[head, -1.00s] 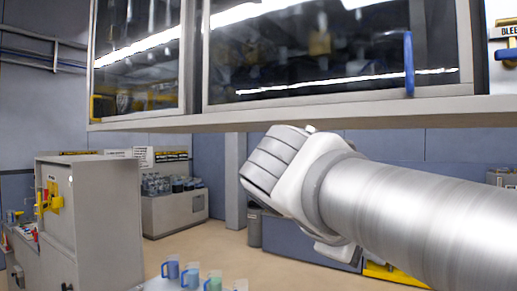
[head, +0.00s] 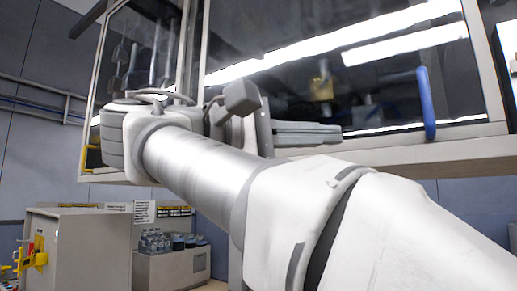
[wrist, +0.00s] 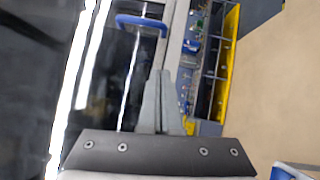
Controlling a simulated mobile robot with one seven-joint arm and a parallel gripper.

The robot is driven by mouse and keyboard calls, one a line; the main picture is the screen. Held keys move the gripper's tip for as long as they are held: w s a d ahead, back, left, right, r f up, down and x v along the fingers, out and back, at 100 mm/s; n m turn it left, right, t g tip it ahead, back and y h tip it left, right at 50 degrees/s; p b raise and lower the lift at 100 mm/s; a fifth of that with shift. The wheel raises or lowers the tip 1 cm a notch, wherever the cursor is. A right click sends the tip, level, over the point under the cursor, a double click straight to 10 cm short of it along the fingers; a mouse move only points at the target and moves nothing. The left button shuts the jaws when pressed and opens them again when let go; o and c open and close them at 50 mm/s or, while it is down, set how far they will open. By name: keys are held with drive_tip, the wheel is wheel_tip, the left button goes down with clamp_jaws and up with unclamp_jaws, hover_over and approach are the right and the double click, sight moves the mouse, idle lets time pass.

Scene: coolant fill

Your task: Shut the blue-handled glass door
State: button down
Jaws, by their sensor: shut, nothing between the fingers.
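The glass door (head: 300,75) is a wide dark pane in a grey frame, with bright light streaks reflected in it. Its blue handle (head: 426,103) is a vertical bar near the pane's right edge. The handle also shows at the top of the wrist view (wrist: 140,22). My gripper (head: 335,133) is in front of the door's lower part, left of the handle and apart from it. In the wrist view its grey fingers (wrist: 159,80) are together and empty, pointing toward the door frame just below the handle. I cannot tell how far the door stands open.
A second glass pane with a yellow handle (head: 88,152) is at left, partly behind my arm. The wrist view shows a yellow-edged rack (wrist: 229,45) beside open floor.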

drive_tip(key=p, duration=0.1)
approach(406, 129)
drive_tip(key=d, duration=0.3)
drive_tip(key=s+d, duration=0.2)
drive_tip(key=d, duration=0.1)
drive_tip(key=shift+s+f, duration=0.1)
drive_tip(key=shift+f, duration=0.2)
